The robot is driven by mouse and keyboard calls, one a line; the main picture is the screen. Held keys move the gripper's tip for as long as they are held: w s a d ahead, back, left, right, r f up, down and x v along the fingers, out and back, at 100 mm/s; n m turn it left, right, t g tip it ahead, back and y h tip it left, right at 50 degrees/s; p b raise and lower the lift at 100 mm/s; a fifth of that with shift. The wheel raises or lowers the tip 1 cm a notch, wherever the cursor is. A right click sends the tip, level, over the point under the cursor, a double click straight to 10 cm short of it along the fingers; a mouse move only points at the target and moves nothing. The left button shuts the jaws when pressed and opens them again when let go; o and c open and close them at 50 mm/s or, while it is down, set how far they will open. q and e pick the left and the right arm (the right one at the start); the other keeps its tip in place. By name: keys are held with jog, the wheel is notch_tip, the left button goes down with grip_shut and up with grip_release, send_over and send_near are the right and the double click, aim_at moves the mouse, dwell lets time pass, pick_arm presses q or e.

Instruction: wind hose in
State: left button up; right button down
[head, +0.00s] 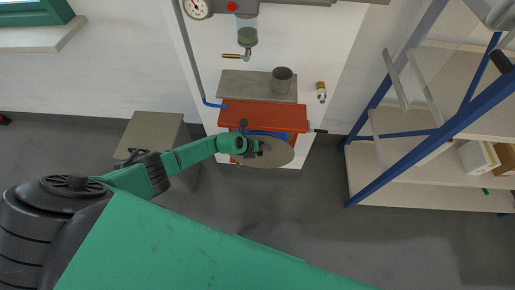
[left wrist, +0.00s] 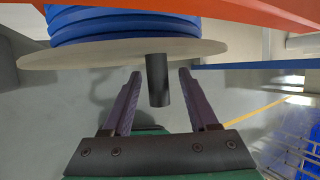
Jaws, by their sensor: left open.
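A hose reel hangs under an orange bracket (head: 262,115) on the white wall panel. Its blue hose (head: 268,134) is wound on the drum behind a round beige disc (head: 276,156). In the left wrist view the blue coils (left wrist: 120,22) and the disc's edge (left wrist: 95,52) fill the top. A dark cylindrical handle (left wrist: 157,82) sticks out from the disc. My left gripper (head: 257,147) is at the disc's front. In the left wrist view my left gripper (left wrist: 160,74) is open, one finger on each side of the handle, with visible gaps. My right gripper is not visible.
A grey shelf (head: 240,85) with a metal cup (head: 282,79) is above the bracket. A brass tap (head: 237,56) and a gauge (head: 197,7) are higher. A grey-brown box (head: 150,134) stands left; a blue-framed rack (head: 420,145) stands right. Floor between is clear.

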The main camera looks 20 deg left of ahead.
pick_arm(q)
jog(key=p+v, duration=0.8)
jog(key=v, duration=0.6)
jog(key=shift+r, duration=0.15)
